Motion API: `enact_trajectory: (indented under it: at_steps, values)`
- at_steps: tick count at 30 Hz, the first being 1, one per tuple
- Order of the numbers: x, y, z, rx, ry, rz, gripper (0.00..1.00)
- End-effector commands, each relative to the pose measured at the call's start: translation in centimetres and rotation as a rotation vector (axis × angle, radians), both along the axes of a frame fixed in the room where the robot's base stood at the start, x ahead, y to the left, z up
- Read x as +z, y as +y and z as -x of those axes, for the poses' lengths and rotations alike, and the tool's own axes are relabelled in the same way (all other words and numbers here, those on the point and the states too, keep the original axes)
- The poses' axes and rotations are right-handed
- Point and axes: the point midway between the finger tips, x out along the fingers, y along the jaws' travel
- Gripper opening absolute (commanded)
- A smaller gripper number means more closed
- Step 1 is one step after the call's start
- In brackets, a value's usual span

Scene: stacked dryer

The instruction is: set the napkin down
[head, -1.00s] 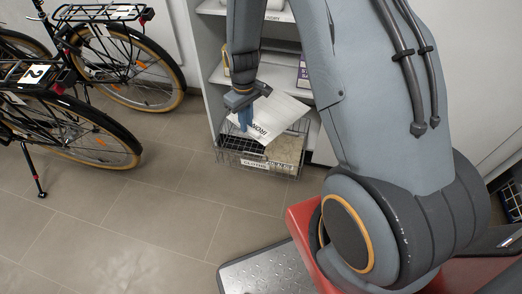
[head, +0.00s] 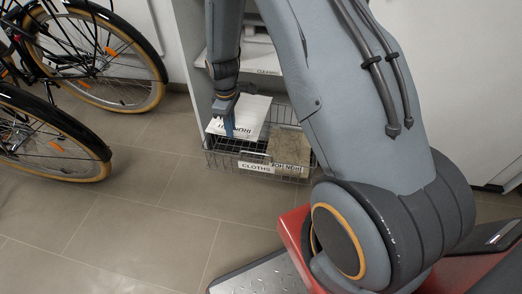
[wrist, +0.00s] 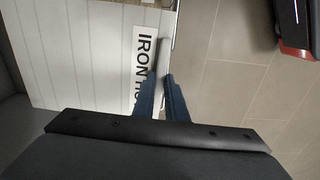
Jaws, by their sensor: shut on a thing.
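The napkin (head: 250,110) is a flat white sheet with dark lettering along its edge. It is over the left and back part of the wire basket (head: 225,161), which bears a "CLOTHS" label. I cannot tell whether it touches the basket. My gripper (head: 229,131) points down with blue fingers at the napkin's left front edge. In the wrist view my gripper (wrist: 164,85) is shut on the edge of the napkin (wrist: 85,50), near the word "IRON". A folded grey-beige cloth (head: 289,148) lies in the basket's right part.
The basket stands low in a white shelf unit (head: 190,40), with a shelf labelled "CLEANING" (head: 267,71) above it. Two bicycles (head: 95,60) stand at the left. The tiled floor (head: 140,220) in front is clear.

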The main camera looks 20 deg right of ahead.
Motion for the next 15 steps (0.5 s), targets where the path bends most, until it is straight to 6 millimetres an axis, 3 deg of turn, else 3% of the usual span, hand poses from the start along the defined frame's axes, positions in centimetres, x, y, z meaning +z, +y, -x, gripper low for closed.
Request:
enact_trajectory:
  at_steps: [1, 11, 15]
  values:
    - [-1.4, 0.0, -0.6, 0.014, -0.001, 0.000, 0.00]
    - [-4.1, -0.3, -1.4, 0.057, 0.000, 0.000, 0.00]
    - [-7.2, -0.4, -1.3, 0.056, 0.001, 0.000, 0.00]
